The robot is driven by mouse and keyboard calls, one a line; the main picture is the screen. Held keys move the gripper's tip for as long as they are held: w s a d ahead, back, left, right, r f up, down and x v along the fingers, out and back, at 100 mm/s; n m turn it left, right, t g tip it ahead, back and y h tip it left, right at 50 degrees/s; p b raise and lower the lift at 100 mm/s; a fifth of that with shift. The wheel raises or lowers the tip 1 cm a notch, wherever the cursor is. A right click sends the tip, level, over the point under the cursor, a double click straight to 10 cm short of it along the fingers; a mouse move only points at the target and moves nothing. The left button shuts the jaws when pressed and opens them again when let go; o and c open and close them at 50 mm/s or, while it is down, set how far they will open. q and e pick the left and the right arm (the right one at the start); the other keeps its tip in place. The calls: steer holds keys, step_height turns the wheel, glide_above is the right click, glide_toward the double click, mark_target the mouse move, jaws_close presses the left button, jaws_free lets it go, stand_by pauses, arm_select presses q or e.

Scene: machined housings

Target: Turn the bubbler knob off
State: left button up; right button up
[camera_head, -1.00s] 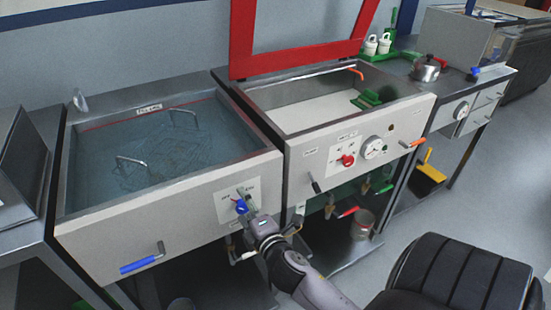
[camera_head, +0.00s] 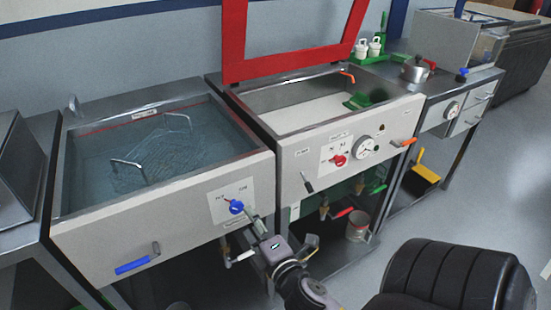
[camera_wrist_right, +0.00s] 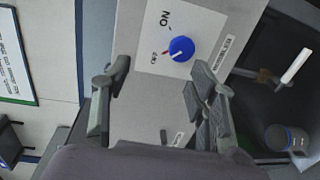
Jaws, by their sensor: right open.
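The blue bubbler knob (camera_head: 236,207) sits on a white label plate on the front panel of the left water tank (camera_head: 160,205). In the right wrist view the knob (camera_wrist_right: 181,49) has a pale mark that points toward the small label on the left, beside a red tick, and away from the "ON" label. That small label looks like "OFF". My right gripper (camera_head: 254,219) is open and empty, just to the lower right of the knob and apart from it. In the wrist view its fingers (camera_wrist_right: 160,66) are spread, with the knob beyond them. My left gripper is not in view.
A blue-handled lever (camera_head: 136,265) is at the panel's lower left. The middle tank has a red knob (camera_head: 339,160), a gauge (camera_head: 364,147) and a raised red frame (camera_head: 290,65). Grey floor is open at right.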

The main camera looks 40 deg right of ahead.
steer(key=f+b+v, duration=0.1)
steer(key=b+v, duration=0.3)
steer(key=v, duration=0.6)
steer(key=shift+s, duration=0.2)
stand_by(0.5)
stand_by(0.4)
steer(key=shift+r, duration=0.1)
